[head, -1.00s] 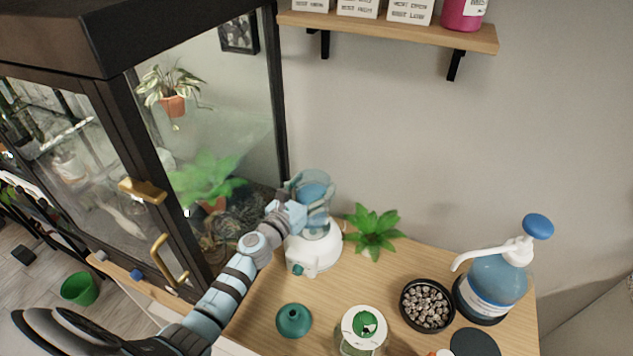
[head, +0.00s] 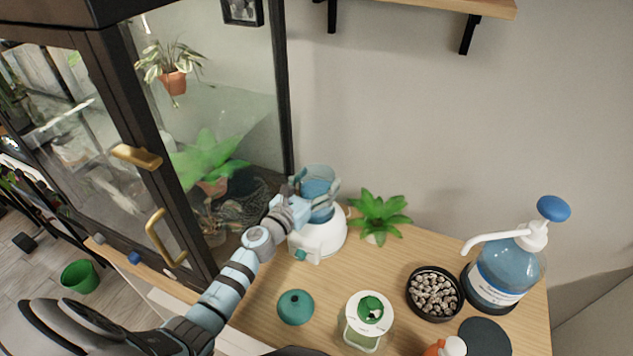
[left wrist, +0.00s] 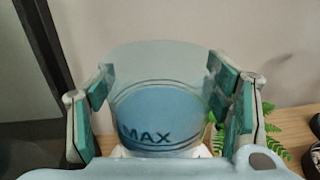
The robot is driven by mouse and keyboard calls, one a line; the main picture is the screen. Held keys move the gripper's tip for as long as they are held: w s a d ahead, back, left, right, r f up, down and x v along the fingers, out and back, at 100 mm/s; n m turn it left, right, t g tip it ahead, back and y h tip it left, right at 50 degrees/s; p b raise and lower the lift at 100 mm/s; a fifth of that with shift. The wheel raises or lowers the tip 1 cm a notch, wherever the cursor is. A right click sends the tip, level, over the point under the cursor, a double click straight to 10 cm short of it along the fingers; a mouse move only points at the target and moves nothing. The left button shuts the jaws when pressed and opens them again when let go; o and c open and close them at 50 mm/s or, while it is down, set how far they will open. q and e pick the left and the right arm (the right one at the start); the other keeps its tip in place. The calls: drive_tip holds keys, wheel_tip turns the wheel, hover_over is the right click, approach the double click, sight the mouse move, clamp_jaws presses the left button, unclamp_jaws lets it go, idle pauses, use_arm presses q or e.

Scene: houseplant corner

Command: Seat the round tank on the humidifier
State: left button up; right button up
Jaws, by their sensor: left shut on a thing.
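The round tank (head: 318,174) is clear with blue water inside. My left gripper (head: 318,190) is shut on its sides. In the left wrist view the tank (left wrist: 158,112) stands upright between the two green-padded fingers, with a MAX mark on its wall. The white humidifier (head: 320,240), with a teal knob, stands on the wooden top directly below the tank. The tank's lower end is at the humidifier's top, partly hidden by the gripper; I cannot tell whether they touch. My right gripper is not in view.
A green plant (head: 379,213) stands close right of the humidifier. The glass cabinet (head: 283,100) is close on the left. A teal lid-like piece (head: 295,307), a white-topped jar (head: 366,325), a pebble bowl (head: 434,292) and a pump bottle (head: 507,275) stand nearer and right.

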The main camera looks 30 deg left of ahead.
use_arm(q)
drive_tip(key=shift+f+b, duration=0.6)
drive_tip(key=shift+b, duration=0.1)
idle(0.7)
drive_tip(key=o, duration=1.7)
drive_tip(key=shift+r, duration=0.1)
drive_tip(key=shift+c, duration=0.2)
drive_tip(key=shift+s, duration=0.1)
drive_tip(key=shift+s, duration=0.15)
drive_tip(key=shift+s, duration=0.35)
drive_tip(key=s, duration=0.6)
drive_tip(key=s+a+b, duration=0.1)
drive_tip(key=s, duration=0.2)
drive_tip(key=shift+f, duration=0.2)
drive_tip(key=shift+s+r, duration=0.15)
drive_tip(key=shift+s, duration=0.35)
